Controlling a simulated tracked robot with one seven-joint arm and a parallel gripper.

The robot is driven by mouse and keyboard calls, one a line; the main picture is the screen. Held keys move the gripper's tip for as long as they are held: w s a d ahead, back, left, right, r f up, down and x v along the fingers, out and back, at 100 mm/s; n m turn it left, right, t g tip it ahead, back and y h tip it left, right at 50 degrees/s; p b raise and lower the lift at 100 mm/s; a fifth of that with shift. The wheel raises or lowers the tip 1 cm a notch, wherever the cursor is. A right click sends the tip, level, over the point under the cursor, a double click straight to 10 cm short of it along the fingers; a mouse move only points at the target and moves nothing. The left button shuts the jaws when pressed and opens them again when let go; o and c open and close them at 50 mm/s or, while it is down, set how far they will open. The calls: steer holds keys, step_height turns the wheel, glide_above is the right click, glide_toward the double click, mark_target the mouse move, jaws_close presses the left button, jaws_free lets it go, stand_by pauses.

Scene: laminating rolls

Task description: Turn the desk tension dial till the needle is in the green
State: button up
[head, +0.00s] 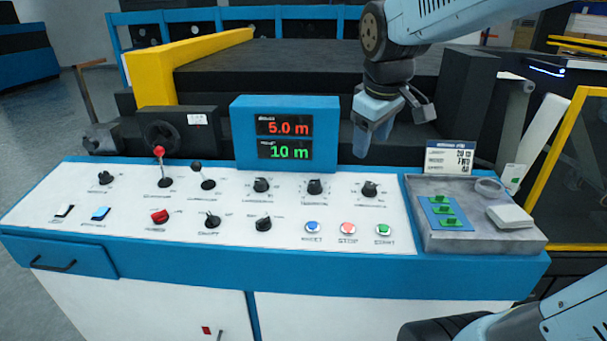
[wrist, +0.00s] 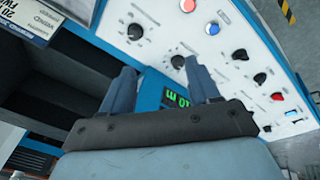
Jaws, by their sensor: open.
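The white control panel (head: 300,235) carries several black dials. The upper-row dial right of centre (head: 315,186) has a blurred label that may read tension, so I cannot be sure it is the tension dial. It seems to be the dial (wrist: 178,62) just beyond my fingertips in the wrist view. Similar dials stand at its left (head: 260,185) and right (head: 370,188). I cannot make out a gauge needle or green zone. My gripper (head: 374,140) is open and empty, pointing down behind the panel's back edge, right of the display. Its spread fingers (wrist: 160,72) show in the wrist view.
A blue-framed display (head: 285,133) stands at the panel's back, reading 5.0 m and 10 m. Two levers (head: 160,165) rise at the left. Blue, red and green buttons (head: 348,228) line the front. A grey tray (head: 470,240) with small items lies at the right.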

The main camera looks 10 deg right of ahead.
mark_target(316, 182)
steer(key=w+a+f+n+g, duration=0.1)
steer(key=w+a+f+n, duration=0.25)
steer(key=w, duration=0.35)
steer(key=w+a+f+n+g, duration=0.1)
steer(key=w+a+f+n, duration=0.1)
steer(key=w+a+n, duration=0.35)
steer(key=w+f, duration=0.1)
steer(key=f, duration=0.3)
steer(key=w+f, duration=0.1)
steer(key=f, duration=0.4)
steer(key=w+d+f, duration=0.1)
steer(key=f, duration=0.3)
steer(key=shift+f, duration=0.2)
